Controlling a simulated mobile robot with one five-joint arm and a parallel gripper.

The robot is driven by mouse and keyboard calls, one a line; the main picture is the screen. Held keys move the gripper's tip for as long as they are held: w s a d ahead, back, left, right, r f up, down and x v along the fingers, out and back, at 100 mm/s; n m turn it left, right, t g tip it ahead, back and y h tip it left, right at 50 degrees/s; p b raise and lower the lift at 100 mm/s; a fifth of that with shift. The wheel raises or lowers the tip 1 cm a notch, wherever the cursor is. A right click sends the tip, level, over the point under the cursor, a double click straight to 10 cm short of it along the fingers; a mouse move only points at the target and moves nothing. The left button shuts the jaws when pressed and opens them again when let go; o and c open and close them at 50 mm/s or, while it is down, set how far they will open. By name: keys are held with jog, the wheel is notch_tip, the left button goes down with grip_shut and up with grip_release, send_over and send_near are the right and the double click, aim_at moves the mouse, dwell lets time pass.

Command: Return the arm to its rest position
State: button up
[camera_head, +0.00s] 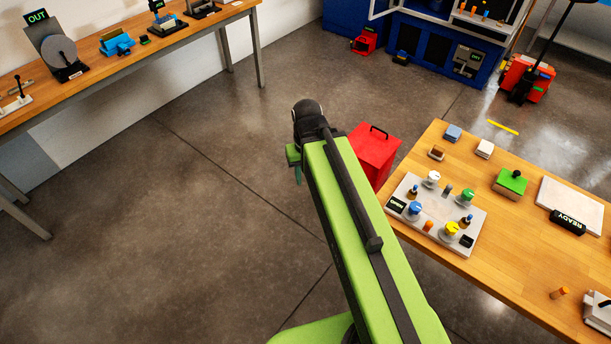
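My green arm reaches up the middle of the view from the bottom edge, over open floor. It ends in a dark rounded joint left of the red box. Below that joint, a small green part of my gripper (296,165) shows at the arm's left side. The arm hides most of it, and its fingers are not clear enough to tell open from shut. No held object can be made out.
A red box (373,152) stands close right of my arm. A wooden table (520,265) with a grey knob board (407,218) is at right. A bench (105,75) is at upper left, a blue cabinet (425,45) at the back. Floor at left is clear.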

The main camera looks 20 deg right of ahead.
jog(key=shift+a, duration=0.4)
jog(key=shift+f, duration=0.1)
